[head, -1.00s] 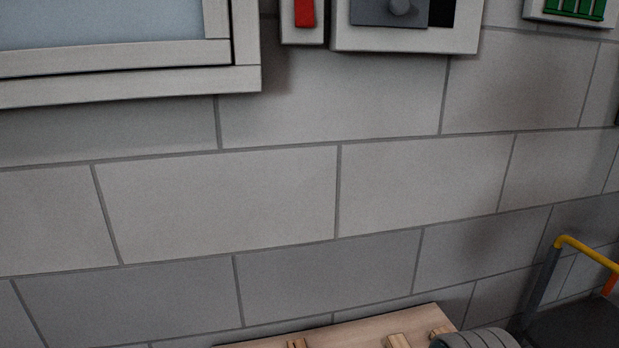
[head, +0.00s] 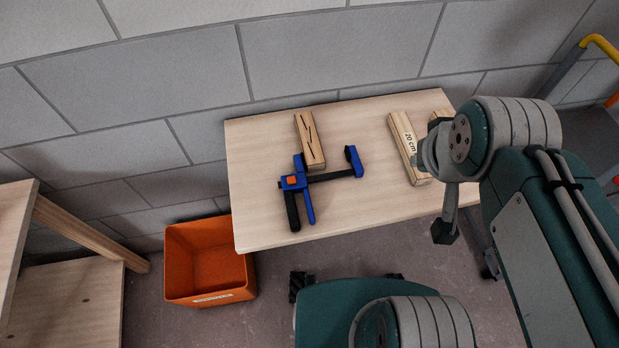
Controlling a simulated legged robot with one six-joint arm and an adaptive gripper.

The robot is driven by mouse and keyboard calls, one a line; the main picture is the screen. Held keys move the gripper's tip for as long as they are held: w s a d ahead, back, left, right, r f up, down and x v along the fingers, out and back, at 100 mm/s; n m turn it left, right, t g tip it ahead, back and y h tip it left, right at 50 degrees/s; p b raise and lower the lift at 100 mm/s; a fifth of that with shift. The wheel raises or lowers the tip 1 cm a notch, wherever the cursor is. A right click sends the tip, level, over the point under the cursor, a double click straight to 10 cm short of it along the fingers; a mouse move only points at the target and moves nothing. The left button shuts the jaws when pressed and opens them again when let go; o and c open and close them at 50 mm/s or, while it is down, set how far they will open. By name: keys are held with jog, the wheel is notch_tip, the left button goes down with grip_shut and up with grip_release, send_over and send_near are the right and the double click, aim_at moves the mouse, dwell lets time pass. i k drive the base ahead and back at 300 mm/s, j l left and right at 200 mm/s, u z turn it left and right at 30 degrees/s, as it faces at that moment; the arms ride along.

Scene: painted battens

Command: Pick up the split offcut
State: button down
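The split offcut (head: 311,142) is a short pale wooden block with dark cracks along its top. It lies on the light wooden table (head: 350,215), left of the table's middle, just behind a blue and black clamp (head: 298,184). The clamp's bar passes close to its near end; I cannot tell whether they touch. My gripper (head: 437,200) is at the table's right side, well to the right of the offcut and clear of it. It shows from the side, partly hidden by my own wrist, so its opening is unclear.
A block marked "20 cm" (head: 407,140) lies right of the offcut, close to my gripper. Another block (head: 440,117) is partly hidden behind my wrist. An orange bin (head: 208,262) stands left of the table. A grey block wall (head: 330,50) runs behind.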

aim_at(311, 146)
jog(key=k+j+z, duration=0.1)
jog(key=j, duration=0.3)
jog(key=k+j+z, duration=0.1)
jog(key=k+j, duration=0.2)
jog(key=k+j+z, duration=0.1)
jog(key=k+j, duration=0.15)
jog(key=j, duration=0.2)
